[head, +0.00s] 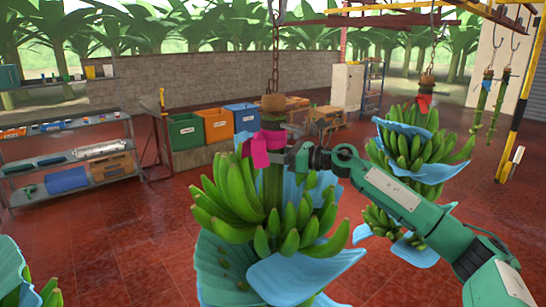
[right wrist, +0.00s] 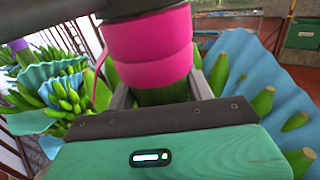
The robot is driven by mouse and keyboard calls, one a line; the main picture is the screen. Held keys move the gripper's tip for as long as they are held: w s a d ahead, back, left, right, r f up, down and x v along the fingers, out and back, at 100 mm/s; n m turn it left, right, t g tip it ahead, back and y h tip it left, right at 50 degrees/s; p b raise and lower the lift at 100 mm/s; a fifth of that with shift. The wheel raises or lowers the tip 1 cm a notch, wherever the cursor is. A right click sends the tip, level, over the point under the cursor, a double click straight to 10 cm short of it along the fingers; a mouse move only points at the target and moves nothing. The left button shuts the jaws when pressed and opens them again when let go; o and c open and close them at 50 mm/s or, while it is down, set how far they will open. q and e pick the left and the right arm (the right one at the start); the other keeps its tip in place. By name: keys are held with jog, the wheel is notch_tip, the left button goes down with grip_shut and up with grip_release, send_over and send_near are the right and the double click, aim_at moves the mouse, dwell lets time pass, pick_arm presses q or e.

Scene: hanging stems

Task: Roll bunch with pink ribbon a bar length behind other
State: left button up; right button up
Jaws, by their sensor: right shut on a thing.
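The bunch with the pink ribbon (head: 235,195) hangs upright from a chain in the middle of the head view, with blue sheets between its green hands. Its pink ribbon (head: 262,145) wraps the stem below the brown top and also shows in the right wrist view (right wrist: 150,50). My right gripper (head: 284,158) is shut on this bunch's stem (right wrist: 160,95), just below the ribbon, with a finger on each side. The other bunch (head: 408,150), with a red ribbon (head: 424,103), hangs apart, farther back at the right. My left gripper is out of view.
Overhead rails (head: 390,19) carry the chains. Bare stems (head: 499,105) hang at the far right, near a yellow post (head: 524,90). Part of another bunch (head: 45,292) shows at the lower left. Shelves (head: 70,150) and coloured crates (head: 218,124) stand behind. Red floor is open at left.

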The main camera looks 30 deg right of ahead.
jog(key=o, duration=1.3)
jog(key=shift+a, duration=0.2)
jog(key=shift+o, duration=0.2)
jog(key=shift+d, duration=0.1)
jog(key=shift+s+d+f+b, duration=0.15)
jog(key=shift+s+d+b, duration=0.05)
jog(key=shift+s+b, duration=0.1)
jog(key=b, duration=1.1)
send_over(322, 181)
jog(key=w+a, duration=0.1)
jog(key=shift+f, duration=0.25)
jog(key=shift+s+d+r+b, duration=0.35)
jog(key=shift+s+b, duration=0.15)
jog(key=shift+b, duration=0.25)
jog(key=shift+s, duration=0.1)
